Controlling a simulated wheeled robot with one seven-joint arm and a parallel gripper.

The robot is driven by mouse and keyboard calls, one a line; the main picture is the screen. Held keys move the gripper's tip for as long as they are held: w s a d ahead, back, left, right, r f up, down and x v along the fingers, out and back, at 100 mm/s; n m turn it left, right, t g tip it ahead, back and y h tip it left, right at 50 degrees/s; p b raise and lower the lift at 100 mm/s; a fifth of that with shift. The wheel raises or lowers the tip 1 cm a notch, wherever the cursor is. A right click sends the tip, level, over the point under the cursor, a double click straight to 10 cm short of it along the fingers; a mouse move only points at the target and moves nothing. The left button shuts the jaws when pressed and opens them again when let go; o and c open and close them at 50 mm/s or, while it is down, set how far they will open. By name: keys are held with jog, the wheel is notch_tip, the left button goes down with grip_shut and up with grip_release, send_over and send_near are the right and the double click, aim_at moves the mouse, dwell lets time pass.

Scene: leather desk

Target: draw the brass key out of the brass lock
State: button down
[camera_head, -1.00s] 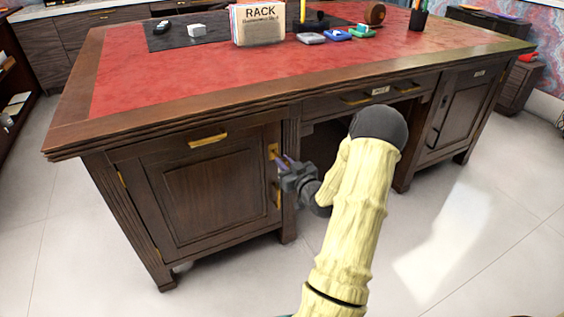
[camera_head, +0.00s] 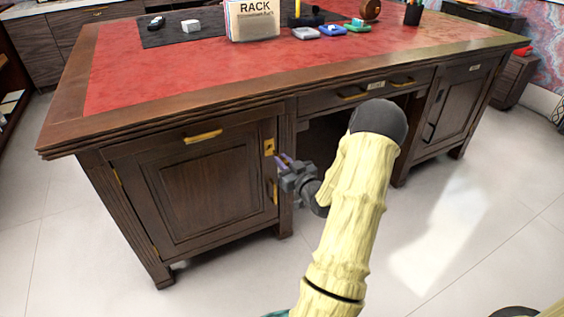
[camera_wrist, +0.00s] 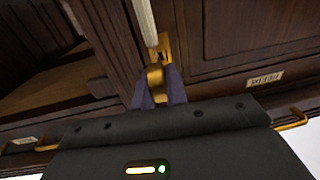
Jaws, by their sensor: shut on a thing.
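The brass lock (camera_head: 269,146) is a small plate on the upper right of the desk's left cabinet door. It also shows in the wrist view (camera_wrist: 164,44), just beyond the fingers. The brass key (camera_wrist: 154,76) shows as a rounded golden piece between my purple fingertips. My gripper (camera_head: 283,160) is shut on the key, in front of and slightly below right of the lock plate; the wrist view shows the fingertips (camera_wrist: 158,94) close together. The key's shaft is hard to make out, so I cannot tell whether its tip is still inside the lock.
The wooden desk (camera_head: 63,122) has a red leather top. A brass door handle (camera_head: 274,193) sits below the lock and a drawer pull (camera_head: 203,136) is up left. The knee space opens right of the cabinet. The floor (camera_head: 225,285) in front is clear.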

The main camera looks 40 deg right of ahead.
jog(key=shift+s, duration=0.1)
jog(key=s, duration=0.3)
jog(key=s+a, duration=0.1)
jog(key=s, duration=0.1)
jog(key=shift+s+f, duration=0.3)
jog(key=shift+s, duration=0.05)
dwell(0.3)
dwell(0.4)
jog(key=w+a+y+p, duration=0.1)
jog(key=w+a+p, duration=0.1)
jog(key=a, duration=0.6)
jog(key=w+a+f+n+p, duration=0.1)
jog(key=w+a+p, duration=0.1)
jog(key=a+p, duration=0.3)
jog(key=w+a+f+y+p, duration=0.1)
jog(key=w+a+p, duration=0.1)
jog(key=a, duration=1)
jog(key=shift+w+a+n+y+p, duration=0.15)
jog(key=shift+w+n+y+p, duration=0.15)
jog(key=shift+p, duration=0.5)
